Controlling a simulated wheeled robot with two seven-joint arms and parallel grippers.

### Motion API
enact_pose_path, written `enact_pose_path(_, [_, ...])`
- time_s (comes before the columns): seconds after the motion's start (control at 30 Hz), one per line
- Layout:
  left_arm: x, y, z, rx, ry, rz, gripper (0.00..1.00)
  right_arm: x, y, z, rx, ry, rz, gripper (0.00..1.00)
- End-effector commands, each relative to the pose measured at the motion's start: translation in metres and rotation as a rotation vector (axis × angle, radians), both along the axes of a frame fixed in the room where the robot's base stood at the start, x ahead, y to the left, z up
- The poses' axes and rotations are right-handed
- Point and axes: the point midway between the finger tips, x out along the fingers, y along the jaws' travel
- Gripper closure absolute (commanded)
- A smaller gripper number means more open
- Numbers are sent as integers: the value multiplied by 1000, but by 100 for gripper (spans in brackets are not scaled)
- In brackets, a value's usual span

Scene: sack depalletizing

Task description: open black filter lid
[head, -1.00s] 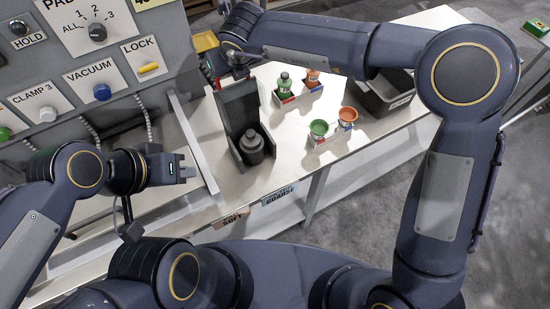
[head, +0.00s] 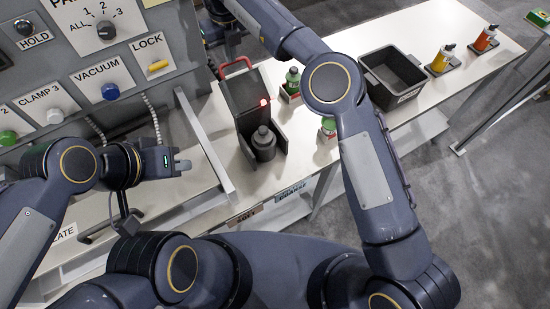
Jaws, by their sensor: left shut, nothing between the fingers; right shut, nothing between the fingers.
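The black filter unit (head: 247,95) stands on the white table, with a red handle (head: 237,64) at its top and a small lit red light on its right edge. A dark grey bottle-shaped part (head: 263,145) stands at its front. I cannot tell from this angle whether the lid is raised. My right gripper (head: 231,42) is at the top edge, just beyond the red handle; its fingers are dark and hard to make out, apart from the handle as far as I see. My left gripper (head: 183,165) is shut and empty, left of the unit.
A grey control panel (head: 75,60) with knobs fills the upper left.

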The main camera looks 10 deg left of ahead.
Motion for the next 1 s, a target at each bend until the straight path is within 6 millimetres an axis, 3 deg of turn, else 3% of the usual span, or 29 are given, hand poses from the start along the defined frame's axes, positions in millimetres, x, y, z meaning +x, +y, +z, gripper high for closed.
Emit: enact_pose_path(1.0, [0,0,0,0,0,0,100,3,-4,-1,-15,20,2,100])
